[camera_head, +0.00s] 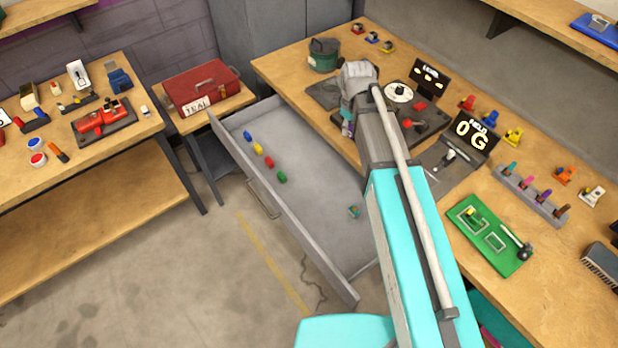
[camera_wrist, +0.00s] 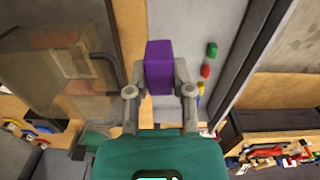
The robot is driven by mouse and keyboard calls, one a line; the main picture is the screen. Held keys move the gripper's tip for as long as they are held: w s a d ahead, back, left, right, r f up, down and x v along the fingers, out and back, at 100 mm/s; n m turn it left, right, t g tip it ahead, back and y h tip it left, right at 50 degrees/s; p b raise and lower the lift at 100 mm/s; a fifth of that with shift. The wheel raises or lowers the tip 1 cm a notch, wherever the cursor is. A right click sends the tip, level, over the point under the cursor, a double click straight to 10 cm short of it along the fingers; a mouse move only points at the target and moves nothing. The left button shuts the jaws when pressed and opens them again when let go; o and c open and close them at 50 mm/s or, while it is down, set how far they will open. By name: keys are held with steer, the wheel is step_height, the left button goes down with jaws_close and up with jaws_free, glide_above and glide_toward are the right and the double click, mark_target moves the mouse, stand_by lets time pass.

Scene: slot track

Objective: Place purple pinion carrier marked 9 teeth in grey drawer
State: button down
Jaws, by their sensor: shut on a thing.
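A purple block-shaped piece (camera_wrist: 159,67) is between the two fingers of my gripper (camera_wrist: 160,78) in the wrist view, and the gripper is shut on it. No 9-tooth mark is readable on it. In the head view only a small bit of the purple piece (camera_head: 347,129) shows below my wrist. The grey drawer (camera_head: 311,192) stands pulled open under the workbench. My gripper is near the drawer's far right side, by the bench edge; its height above the drawer floor is hard to tell.
Blue, yellow, red and green small pieces (camera_head: 268,161) lie in a row in the drawer. A small teal piece (camera_head: 354,211) lies near its right side. The workbench (camera_head: 283,72) holds several parts and signs. A red toolbox (camera_head: 203,88) stands left of the drawer. The drawer's middle is clear.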

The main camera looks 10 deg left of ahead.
steer(key=s+a+f+b, duration=0.2)
steer(key=s+f+b, duration=0.3)
steer(key=f+b, duration=0.2)
steer(key=s+a+f+b, duration=0.1)
steer(key=s+f+b, duration=0.3)
steer(key=f+b, duration=0.3)
steer(key=shift+s+a+f+m, duration=0.3)
steer(key=shift+s+a+f, duration=0.05)
steer(key=shift+f, duration=0.15)
steer(key=b, duration=0.9)
glide_above(309, 176)
steer(key=f, duration=0.9)
steer(key=shift+s+d, duration=0.2)
steer(key=shift+s, duration=0.2)
steer(key=shift+w+a+f+b, duration=0.2)
steer(key=shift+f+b, duration=0.2)
steer(key=shift+b, duration=0.15)
steer(key=shift+w+a+f+b, duration=0.1)
steer(key=shift+w+f+b, duration=0.05)
steer(key=shift+f+b, duration=1.45)
steer(key=shift+b, duration=0.05)
steer(key=shift+f, duration=0.15)
